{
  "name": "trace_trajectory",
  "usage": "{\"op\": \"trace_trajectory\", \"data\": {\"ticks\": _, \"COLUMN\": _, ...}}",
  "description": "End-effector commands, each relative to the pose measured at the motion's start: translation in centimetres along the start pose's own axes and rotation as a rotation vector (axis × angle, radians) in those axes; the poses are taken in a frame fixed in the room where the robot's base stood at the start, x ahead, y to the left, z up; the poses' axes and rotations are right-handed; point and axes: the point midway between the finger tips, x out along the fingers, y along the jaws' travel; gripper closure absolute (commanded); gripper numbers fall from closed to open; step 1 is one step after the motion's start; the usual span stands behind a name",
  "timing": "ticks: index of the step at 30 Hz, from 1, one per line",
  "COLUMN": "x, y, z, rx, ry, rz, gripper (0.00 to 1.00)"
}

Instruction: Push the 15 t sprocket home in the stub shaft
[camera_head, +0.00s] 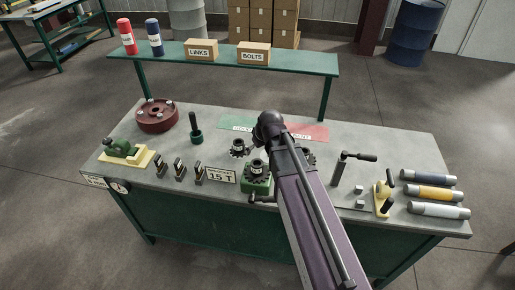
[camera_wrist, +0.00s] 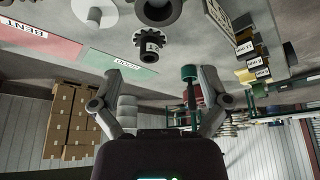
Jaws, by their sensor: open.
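In the head view a dark toothed sprocket with a light label (camera_head: 257,168) sits on a green block fixture (camera_head: 257,187) near the bench front. The same sprocket shows cut off at the top edge of the wrist view (camera_wrist: 158,10). I cannot read its label or see the stub shaft or how deep the sprocket sits. A second labelled sprocket (camera_head: 239,148) lies behind it and also shows in the wrist view (camera_wrist: 149,40). A third sprocket (camera_head: 307,155) is partly hidden by my arm. My gripper (camera_wrist: 162,72) is open and empty, its fingers wide apart, clear of the sprockets.
A "15 T" sign (camera_head: 221,175) stands left of the fixture, beside several dark and yellow upright holders. A red wheel (camera_head: 157,115), a green vise (camera_head: 126,151), a handled tool (camera_head: 345,166) and coloured cylinders (camera_head: 436,193) occupy the bench. A green and red mat lies behind.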

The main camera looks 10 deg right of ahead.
Motion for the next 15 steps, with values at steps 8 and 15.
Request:
{"op": "trace_trajectory", "data": {"ticks": 8, "x": 1.6, "y": 1.9, "z": -0.9, "rx": 0.001, "ry": 0.0, "rz": 0.0, "gripper": 0.04}}
{"op": "trace_trajectory", "data": {"ticks": 15, "x": 3.6, "y": 4.2, "z": -1.9, "rx": 0.001, "ry": 0.0, "rz": 0.0, "gripper": 0.04}}
